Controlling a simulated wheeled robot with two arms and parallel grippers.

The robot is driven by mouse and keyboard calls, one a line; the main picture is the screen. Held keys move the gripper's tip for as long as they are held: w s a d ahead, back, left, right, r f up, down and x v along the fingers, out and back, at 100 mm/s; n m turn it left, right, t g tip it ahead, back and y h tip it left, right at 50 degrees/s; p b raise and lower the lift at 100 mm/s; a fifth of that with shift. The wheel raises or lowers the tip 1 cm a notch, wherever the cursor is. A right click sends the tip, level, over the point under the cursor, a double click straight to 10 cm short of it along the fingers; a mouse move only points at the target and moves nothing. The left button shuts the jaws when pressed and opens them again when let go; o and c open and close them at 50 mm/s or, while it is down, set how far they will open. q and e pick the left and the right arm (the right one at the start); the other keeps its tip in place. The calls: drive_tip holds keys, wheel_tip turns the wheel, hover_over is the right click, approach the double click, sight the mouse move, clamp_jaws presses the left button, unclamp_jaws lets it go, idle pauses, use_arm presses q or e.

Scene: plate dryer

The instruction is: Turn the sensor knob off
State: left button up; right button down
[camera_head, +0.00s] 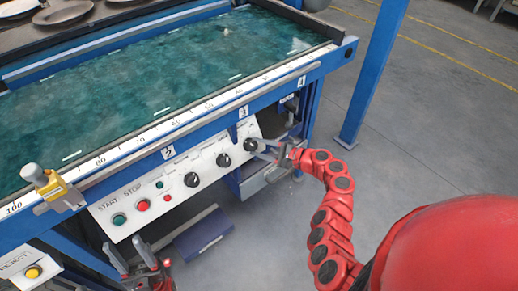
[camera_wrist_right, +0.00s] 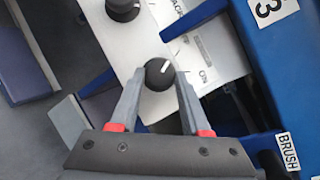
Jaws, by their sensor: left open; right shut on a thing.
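The sensor knob (camera_head: 251,144) is the black round knob at the right end of the white control panel (camera_head: 175,180). In the right wrist view the knob (camera_wrist_right: 158,75) shows a white pointer line slanting toward the upper right, and an "ON" mark lies to its right. The rest of its label is partly unreadable. My right gripper (camera_head: 262,149) is shut on the knob, with one finger on either side of it. My left gripper (camera_head: 131,257) is open and empty, low in front of the panel's left end.
Two more black knobs (camera_head: 223,160) (camera_head: 191,180), a green START button (camera_head: 119,219) and a red STOP button (camera_head: 144,205) sit along the panel. A blue frame edge with a scale (camera_head: 130,152) overhangs it. A blue post (camera_head: 370,75) stands at right. Grey floor is open at right.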

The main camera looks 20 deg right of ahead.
idle(0.5)
drive_tip(key=shift+c, duration=1.9)
unclamp_jaws()
drive_tip(key=p+v, duration=0.2)
drive_tip(key=v, duration=1.5)
drive_tip(key=shift+s+d, duration=0.15)
drive_tip(key=shift+r, duration=0.1)
